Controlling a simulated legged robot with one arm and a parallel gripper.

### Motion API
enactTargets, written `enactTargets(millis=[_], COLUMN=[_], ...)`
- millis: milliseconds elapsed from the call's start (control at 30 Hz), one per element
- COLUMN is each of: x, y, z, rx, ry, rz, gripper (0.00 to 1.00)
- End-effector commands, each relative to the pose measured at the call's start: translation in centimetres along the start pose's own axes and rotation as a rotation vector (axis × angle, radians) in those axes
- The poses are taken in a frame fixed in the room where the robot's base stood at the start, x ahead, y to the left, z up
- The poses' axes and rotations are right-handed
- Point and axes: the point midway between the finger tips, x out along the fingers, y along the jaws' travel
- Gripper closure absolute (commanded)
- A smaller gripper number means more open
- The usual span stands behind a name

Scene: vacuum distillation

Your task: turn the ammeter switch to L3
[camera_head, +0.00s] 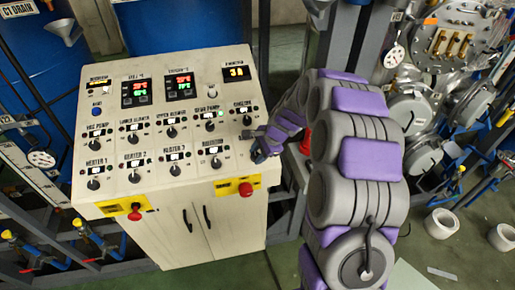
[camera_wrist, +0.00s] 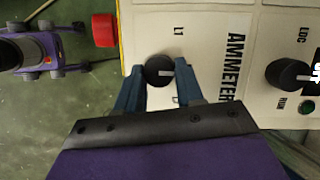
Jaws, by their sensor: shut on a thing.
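The ammeter switch (camera_wrist: 158,68) is a round black knob with a white pointer mark, on the cream panel in the wrist view. The mark points right, toward the printed word AMMETER. An L1 label (camera_wrist: 179,30) is printed above and right of the knob; other position labels are hidden. My gripper (camera_wrist: 160,88) has its two blue fingers on either side of the knob and is shut on it. The ammeter display (camera_head: 236,73) is lit orange.
Several other black knobs sit left of my gripper, including the radiator knob (camera_head: 216,163). A red button (camera_head: 245,189) on a yellow plate is just below my gripper; it also shows in the wrist view (camera_wrist: 105,30). Metal flanges and pipes stand at the right.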

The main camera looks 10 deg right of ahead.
Motion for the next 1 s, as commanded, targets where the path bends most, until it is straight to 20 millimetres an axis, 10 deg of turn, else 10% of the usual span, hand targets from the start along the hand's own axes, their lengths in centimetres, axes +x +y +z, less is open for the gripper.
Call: enactTargets(millis=[1000], x=[0.08], y=[0.55], z=[0.26], rx=[0.842], ry=[-0.034], rz=[-0.314], gripper=[0.94])
